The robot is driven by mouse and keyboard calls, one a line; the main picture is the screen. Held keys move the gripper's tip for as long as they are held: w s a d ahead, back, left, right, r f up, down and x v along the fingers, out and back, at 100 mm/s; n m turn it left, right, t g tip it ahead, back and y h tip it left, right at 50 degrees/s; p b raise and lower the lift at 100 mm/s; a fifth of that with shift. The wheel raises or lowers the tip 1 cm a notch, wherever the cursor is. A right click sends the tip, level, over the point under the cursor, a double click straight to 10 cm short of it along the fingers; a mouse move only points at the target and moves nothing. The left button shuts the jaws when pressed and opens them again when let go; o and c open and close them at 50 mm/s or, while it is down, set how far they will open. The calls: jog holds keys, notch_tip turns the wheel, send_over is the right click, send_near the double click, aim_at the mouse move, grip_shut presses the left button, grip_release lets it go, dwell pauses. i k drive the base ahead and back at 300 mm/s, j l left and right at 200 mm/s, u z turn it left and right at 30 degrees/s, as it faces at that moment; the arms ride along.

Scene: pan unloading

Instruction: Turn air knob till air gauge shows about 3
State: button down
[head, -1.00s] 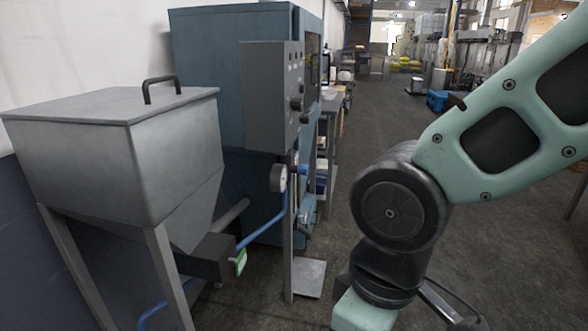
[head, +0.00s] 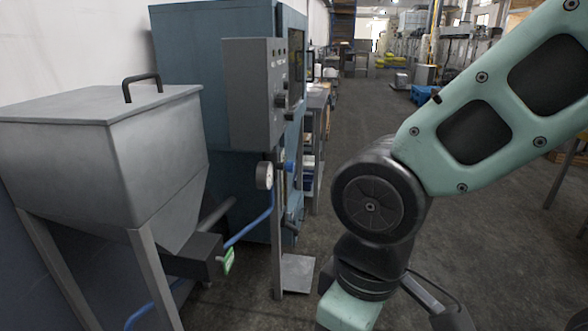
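The air gauge (head: 264,176) is a small round dial on the post below the grey control box. It is seen nearly edge-on, so its reading cannot be told. A small blue part (head: 289,166), which looks like the air knob, sits just right of the gauge. A blue hose (head: 252,228) runs from there down to the left. My arm crosses the right side of the head view, well apart from the gauge and knob. My gripper is not in view; the arm runs out at the bottom edge.
A grey hopper (head: 155,165) on legs stands at the left. The grey control box (head: 255,95) with knobs stands before a blue cabinet (head: 215,60). The post's base plate (head: 297,272) is on the floor. Open floor (head: 360,115) stretches away behind my arm.

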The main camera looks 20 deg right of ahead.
aim_at(289, 167)
jog(key=i+l+z, duration=0.1)
jog(key=i+l, duration=0.35)
jog(key=i+l+z, duration=0.1)
jog(key=i+l, duration=0.25)
jog(key=i, duration=0.25)
